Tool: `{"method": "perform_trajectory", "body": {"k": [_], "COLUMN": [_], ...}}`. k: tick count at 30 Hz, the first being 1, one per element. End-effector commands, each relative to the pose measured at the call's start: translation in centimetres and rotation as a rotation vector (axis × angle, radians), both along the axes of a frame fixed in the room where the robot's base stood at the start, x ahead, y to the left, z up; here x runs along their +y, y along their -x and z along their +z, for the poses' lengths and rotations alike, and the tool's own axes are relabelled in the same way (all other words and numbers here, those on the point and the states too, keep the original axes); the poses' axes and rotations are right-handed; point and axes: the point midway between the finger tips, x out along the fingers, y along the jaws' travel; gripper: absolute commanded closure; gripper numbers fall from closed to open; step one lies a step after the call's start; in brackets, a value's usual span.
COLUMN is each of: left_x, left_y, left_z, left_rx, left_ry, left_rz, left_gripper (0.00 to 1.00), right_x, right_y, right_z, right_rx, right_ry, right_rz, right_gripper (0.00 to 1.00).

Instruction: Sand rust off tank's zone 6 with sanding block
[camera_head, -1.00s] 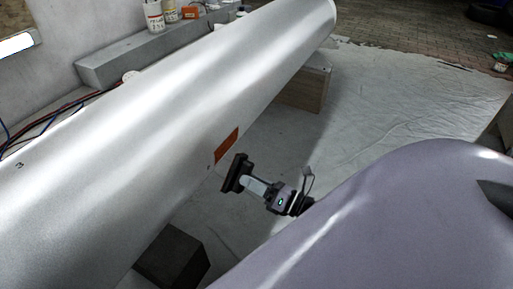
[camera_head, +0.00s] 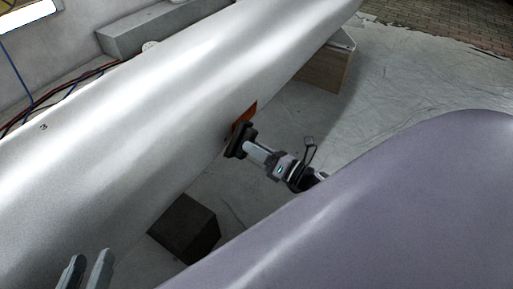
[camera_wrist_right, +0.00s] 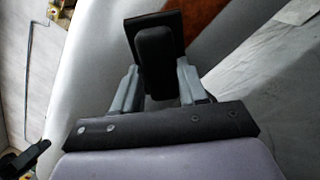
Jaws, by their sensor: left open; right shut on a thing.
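The silver tank (camera_head: 150,115) lies diagonally across the head view, with the mark "3" on its near left part. An orange-brown rust patch (camera_head: 244,114) is on its lower side; it also shows in the right wrist view (camera_wrist_right: 205,14). My right gripper (camera_head: 252,148) is shut on the black sanding block (camera_head: 240,140), right by the patch's lower edge. In the wrist view the block (camera_wrist_right: 156,55) sits between the two fingers; I cannot tell whether its face touches the tank. The block partly hides the patch. My left gripper (camera_head: 86,270) is open and empty at the bottom left, in front of the tank.
A dark block (camera_head: 185,228) stands on the floor below the tank, and a wooden support (camera_head: 326,70) is under its far end. A concrete ledge (camera_head: 155,30) and cables (camera_head: 65,92) lie behind the tank. The sheeted floor (camera_head: 385,90) at the right is open.

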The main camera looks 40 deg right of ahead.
Motion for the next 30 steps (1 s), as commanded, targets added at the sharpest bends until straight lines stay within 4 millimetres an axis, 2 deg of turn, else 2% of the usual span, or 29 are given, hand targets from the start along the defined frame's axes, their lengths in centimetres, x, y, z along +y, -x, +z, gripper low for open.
{"method": "perform_trajectory", "body": {"k": [30], "left_x": [0.0], "left_y": [0.0], "left_z": [-0.5], "left_rx": [-0.001], "left_ry": [0.000], "left_rz": [0.001], "left_gripper": [0.57], "right_x": [0.6], "right_y": [-1.6], "right_z": [0.3], "right_rx": [-0.002], "right_ry": [0.000], "right_rz": [0.001], "right_gripper": [0.82]}}
